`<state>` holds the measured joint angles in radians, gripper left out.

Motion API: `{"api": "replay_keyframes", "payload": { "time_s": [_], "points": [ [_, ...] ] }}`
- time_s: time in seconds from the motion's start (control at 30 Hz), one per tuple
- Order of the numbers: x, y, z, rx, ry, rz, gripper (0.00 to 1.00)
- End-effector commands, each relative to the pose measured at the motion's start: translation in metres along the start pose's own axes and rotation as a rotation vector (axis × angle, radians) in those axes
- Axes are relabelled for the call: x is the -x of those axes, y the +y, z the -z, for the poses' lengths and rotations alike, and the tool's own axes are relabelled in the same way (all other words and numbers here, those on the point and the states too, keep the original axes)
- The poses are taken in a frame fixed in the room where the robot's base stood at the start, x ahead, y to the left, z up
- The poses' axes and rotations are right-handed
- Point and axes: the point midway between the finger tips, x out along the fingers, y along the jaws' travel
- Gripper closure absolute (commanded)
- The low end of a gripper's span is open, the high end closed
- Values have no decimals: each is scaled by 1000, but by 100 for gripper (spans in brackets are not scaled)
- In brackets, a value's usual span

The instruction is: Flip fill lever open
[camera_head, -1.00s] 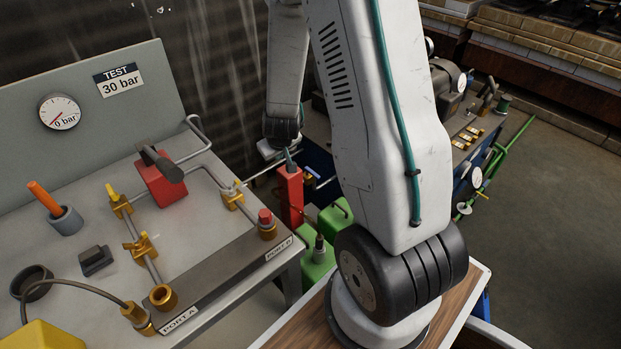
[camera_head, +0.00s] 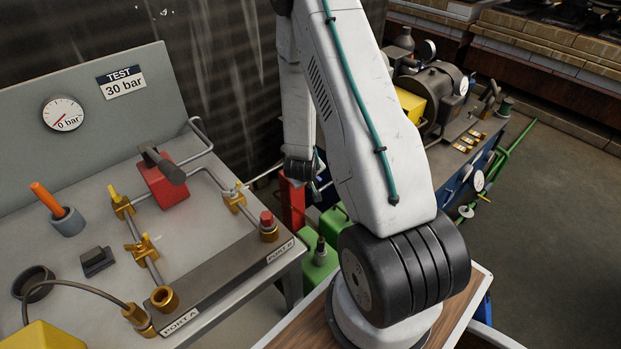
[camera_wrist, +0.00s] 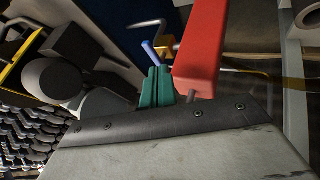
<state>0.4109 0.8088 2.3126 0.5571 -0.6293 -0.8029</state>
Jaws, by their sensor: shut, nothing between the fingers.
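In the wrist view, a blue lever (camera_wrist: 150,51) stands close beside a brass valve body (camera_wrist: 166,46). No label shows, so I cannot tell for sure that it is the fill lever. My gripper (camera_wrist: 153,72) has teal fingers that are shut and empty. Their tips are close to the blue lever's lower end; whether they touch it is unclear. A red post (camera_wrist: 201,50) rises just right of the fingers. In the head view, my wrist hangs beside the red post (camera_head: 291,205) and hides most of the valve area.
A test bench (camera_head: 225,262) with a gauge (camera_head: 63,114), yellow-handled valves (camera_head: 141,247) and a red block with a black handle (camera_head: 165,180) stands at left. Green containers (camera_head: 319,262) sit below my wrist. A motor unit (camera_head: 436,90) stands at right.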

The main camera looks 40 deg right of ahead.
Motion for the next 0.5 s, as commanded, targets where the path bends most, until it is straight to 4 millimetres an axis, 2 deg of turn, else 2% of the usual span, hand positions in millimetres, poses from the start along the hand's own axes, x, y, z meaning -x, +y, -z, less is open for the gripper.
{"api": "replay_keyframes", "payload": {
  "time_s": [0.3, 0.5],
  "points": [
    [-59, 0, -1, -1, -2, 0, 100],
    [-79, 0, 0, 0, -1, 1, 100]
  ]
}}
